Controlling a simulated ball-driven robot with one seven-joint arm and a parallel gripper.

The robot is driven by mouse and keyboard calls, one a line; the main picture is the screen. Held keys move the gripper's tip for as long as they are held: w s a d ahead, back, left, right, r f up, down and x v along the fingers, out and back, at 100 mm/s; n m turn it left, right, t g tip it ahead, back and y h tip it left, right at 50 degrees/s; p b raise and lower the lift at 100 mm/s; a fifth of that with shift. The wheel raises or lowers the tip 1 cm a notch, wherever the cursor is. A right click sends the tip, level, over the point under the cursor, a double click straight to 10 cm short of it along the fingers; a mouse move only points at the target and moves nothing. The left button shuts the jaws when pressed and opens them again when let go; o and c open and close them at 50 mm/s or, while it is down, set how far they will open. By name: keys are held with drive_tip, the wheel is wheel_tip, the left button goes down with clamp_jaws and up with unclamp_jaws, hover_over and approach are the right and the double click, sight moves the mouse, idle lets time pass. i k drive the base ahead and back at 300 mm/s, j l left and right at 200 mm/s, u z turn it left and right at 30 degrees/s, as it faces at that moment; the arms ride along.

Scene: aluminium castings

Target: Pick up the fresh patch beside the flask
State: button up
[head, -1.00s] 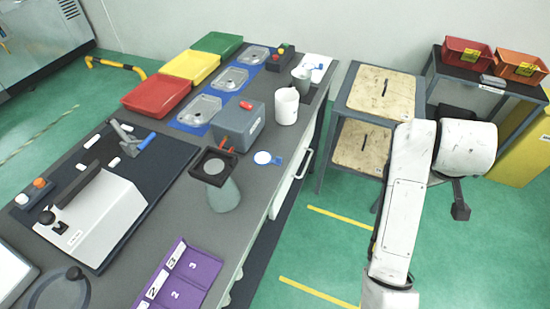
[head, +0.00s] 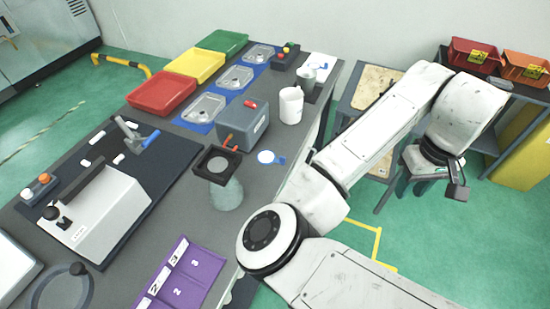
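The patch (head: 268,157), a small white disc with a blue tab, lies flat on the grey bench top. It is beside the flask (head: 227,194), a pale cone-shaped vessel with a dark square frame (head: 217,164) on its mouth. A second white piece with a blue tab (head: 320,66) lies on a white sheet at the far end. My gripper (head: 457,190) is at the dark end of my arm at the right, off the bench and well apart from the patch.
A grey box (head: 240,127) with a red knob and a white mug (head: 291,106) stand behind the patch. A purple numbered tray (head: 188,275) is in front. Red, yellow and green trays (head: 162,93) line the back left. My forearm passes close to the bench's right edge.

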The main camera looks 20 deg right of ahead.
sight(266, 157)
drive_tip(key=i+l+z, duration=0.25)
drive_tip(key=z, duration=0.15)
drive_tip(key=i+l+z, duration=0.35)
